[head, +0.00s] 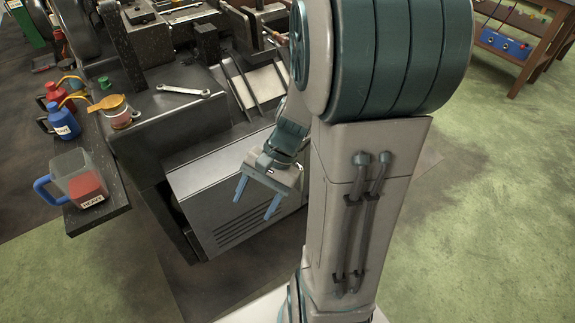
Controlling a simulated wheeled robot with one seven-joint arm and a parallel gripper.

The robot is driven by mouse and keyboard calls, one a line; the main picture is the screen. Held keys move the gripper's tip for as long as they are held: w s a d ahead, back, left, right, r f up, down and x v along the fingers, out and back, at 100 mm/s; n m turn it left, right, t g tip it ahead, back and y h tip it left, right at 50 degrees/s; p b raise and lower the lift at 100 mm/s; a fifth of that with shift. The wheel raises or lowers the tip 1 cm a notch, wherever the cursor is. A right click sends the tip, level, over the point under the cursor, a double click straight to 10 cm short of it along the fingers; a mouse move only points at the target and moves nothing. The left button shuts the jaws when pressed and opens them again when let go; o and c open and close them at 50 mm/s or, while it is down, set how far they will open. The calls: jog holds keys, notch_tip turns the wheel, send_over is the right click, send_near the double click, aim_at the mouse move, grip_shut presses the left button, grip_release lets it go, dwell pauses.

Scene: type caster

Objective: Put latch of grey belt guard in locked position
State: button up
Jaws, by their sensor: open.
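My gripper (254,206) is open and empty, with its two blue fingers spread and pointing down. It hangs in front of a grey box-like cover with louvre slots (205,190) on the side of the machine, which may be the grey belt guard. I cannot tell whether the fingers touch it. No latch can be made out; my arm hides the right part of this area.
A dark machine bench (185,115) carries a wrench (184,91). A side shelf (105,205) holds a clear jug with red contents (82,180), a blue can (63,122) and a red can (57,94). A wooden table (525,45) stands far right. Green floor is open at right.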

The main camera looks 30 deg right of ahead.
jog(key=w+d+f+m+t+y+b, duration=0.2)
jog(key=w+d+f+m+t+b, duration=0.15)
jog(key=f+m, duration=0.35)
jog(key=w+d+f+m+t+y+b, duration=0.2)
jog(key=d+f+m+t+b, duration=0.3)
jog(key=f, duration=0.4)
jog(key=w+d+f+m+t+y+b, duration=0.1)
jog(key=w+d+f+m+t+b, duration=0.1)
jog(key=d+f+m+t+b, duration=0.4)
jog(key=s+d+f+m+t+h+b, duration=0.25)
jog(key=d+f+m+h, duration=0.4)
jog(key=f+m, duration=0.4)
jog(key=s+d+f+m+t+h+b, duration=0.2)
jog(key=d+f+m+h+b, duration=0.35)
jog(key=f, duration=0.75)
jog(key=w+d+m+h+b, duration=0.2)
jog(key=w+d, duration=0.1)
jog(key=w, duration=1)
jog(key=shift+r, duration=0.15)
grip_shut()
jog(key=shift+r+m, duration=0.1)
jog(key=shift+m, duration=0.2)
